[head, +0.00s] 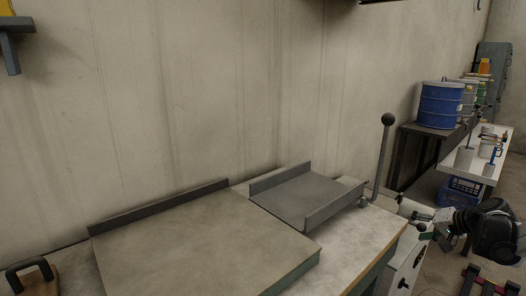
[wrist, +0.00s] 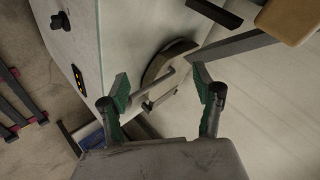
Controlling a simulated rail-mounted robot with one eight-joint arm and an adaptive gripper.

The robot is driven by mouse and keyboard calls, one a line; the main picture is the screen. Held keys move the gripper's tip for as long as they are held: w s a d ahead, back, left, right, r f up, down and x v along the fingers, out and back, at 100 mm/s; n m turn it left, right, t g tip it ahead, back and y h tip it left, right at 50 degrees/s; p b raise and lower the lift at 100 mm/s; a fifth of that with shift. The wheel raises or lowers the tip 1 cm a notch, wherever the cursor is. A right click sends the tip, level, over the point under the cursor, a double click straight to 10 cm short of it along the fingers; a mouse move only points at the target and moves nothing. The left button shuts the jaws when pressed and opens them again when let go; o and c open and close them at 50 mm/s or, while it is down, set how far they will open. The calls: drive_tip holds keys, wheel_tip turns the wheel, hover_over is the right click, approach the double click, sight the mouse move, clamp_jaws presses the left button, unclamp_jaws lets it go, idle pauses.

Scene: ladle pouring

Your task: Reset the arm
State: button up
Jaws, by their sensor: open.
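My gripper (wrist: 160,86) shows in the wrist view with its two green-padded fingers spread apart. Nothing is between the fingers. Behind them is a pale cabinet (wrist: 125,35) with dark knobs, and a curved metal part with a bar (wrist: 170,72). I cannot tell how far the fingers are from these, and I see no contact. In the head view, a dark, jointed arm section (head: 498,230) shows at the lower right, beside the cabinet; the gripper fingers cannot be made out there. No ladle can be made out.
A workbench (head: 370,240) with a flat grey tray (head: 295,202) and an upright ball-topped lever (head: 383,155) stands along the wall. A blue drum (head: 440,105) sits on a dark shelf at the right. Red-and-black floor items (head: 478,283) lie at the lower right.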

drive_tip(key=s+a+r+h+p, duration=0.1)
drive_tip(key=s+a+r, duration=0.2)
drive_tip(key=a+r, duration=0.2)
drive_tip(key=s+a+r+g+h+p, duration=0.1)
drive_tip(key=s+a+r+p, duration=0.1)
drive_tip(key=a+r, duration=0.3)
drive_tip(key=s+a+r+h+p, duration=0.1)
drive_tip(key=s+a+r, duration=0.3)
drive_tip(key=a+r, duration=0.1)
drive_tip(key=shift+s+a+r+h+p, duration=0.2)
drive_tip(key=shift+s+r+h+p, duration=0.1)
drive_tip(key=shift+r+h+p, duration=0.1)
drive_tip(key=s+a+r+n+p, duration=0.2)
drive_tip(key=s+a+n+p, duration=0.1)
drive_tip(key=s+a, duration=0.6)
drive_tip(key=s+a+r+n+g+p, duration=0.1)
drive_tip(key=s+a+r+n+p, duration=0.1)
drive_tip(key=s+a, duration=0.7)
drive_tip(key=shift+s+a+r+n+p, duration=0.2)
drive_tip(key=shift+s+a+n+p, duration=0.1)
drive_tip(key=shift+s+n+p, duration=0.5)
drive_tip(key=shift+w, duration=0.15)
